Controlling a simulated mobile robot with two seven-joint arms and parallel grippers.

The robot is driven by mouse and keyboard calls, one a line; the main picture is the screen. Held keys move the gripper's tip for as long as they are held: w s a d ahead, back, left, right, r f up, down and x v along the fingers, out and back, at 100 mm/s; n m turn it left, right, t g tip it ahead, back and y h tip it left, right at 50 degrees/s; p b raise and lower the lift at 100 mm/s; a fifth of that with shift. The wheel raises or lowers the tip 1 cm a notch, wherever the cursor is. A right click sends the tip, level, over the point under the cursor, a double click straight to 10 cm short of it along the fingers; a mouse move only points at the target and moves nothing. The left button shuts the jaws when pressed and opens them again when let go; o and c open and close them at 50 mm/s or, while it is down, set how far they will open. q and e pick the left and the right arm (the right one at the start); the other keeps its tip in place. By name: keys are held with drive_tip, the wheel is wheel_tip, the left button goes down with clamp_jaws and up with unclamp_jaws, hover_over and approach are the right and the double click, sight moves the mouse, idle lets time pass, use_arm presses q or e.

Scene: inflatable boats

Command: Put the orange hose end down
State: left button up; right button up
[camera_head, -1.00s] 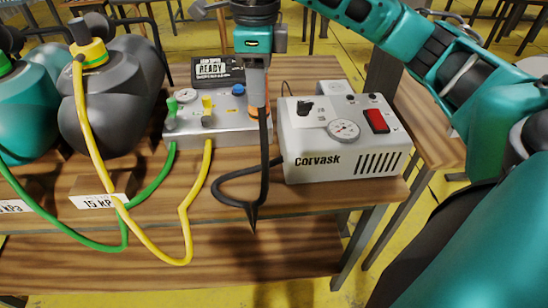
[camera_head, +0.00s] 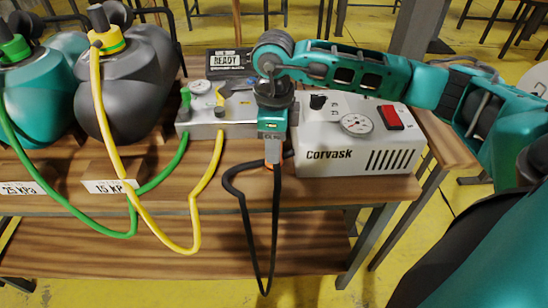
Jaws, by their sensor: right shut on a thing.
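My right gripper (camera_head: 273,158) points down in front of the gap between the grey valve box and the white pump. It is shut on the orange hose end (camera_head: 269,167), of which only a bit of orange shows at the fingertips. The black hose (camera_head: 274,225) hangs from it in a long loop over the table's front edge. The hose end appears to be above the wooden table top (camera_head: 330,189); whether it touches cannot be told. My left gripper is not in view.
The white Corvask pump (camera_head: 345,160) stands right of the gripper. The valve box (camera_head: 205,122) with green and yellow hoses is at left. A small READY display (camera_head: 230,62) stands behind. Grey (camera_head: 140,85) and teal (camera_head: 35,100) inflated boats sit at far left. A narrow table strip in front is clear.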

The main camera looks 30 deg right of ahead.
wheel_tip(320, 180, down, 4)
drive_tip(key=shift+f, duration=0.15)
drive_tip(key=o, duration=0.7)
drive_tip(key=shift+c, duration=0.2)
drive_tip(key=o, duration=0.4)
drive_tip(key=shift+o, duration=0.2)
wheel_tip(320, 180, up, 12)
drive_tip(key=shift+r, duration=0.1)
